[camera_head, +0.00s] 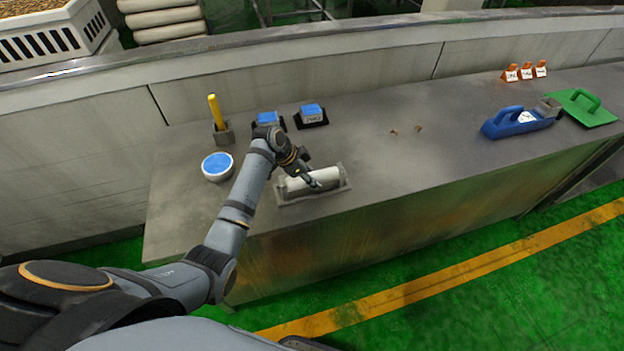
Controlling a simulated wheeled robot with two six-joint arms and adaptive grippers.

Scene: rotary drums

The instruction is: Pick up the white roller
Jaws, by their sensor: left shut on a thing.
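The white roller (326,176) lies lengthwise in a grey tray-like holder (342,187) near the front edge of the metal counter. My left arm reaches in from the left, and my left gripper (311,182) is at the roller, shut on it near its middle. The roller still appears to be within the holder; any gap beneath it cannot be made out. The gripper hides part of the roller. My right gripper is not in view.
On the metal counter (390,150) stand a blue-topped round container (217,166), a yellow-handled tool (217,113) and two blue-topped black boxes (312,112) (267,119). A blue tool (515,123), green float (583,108) and orange clips (526,72) are at right. The middle right is mostly clear.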

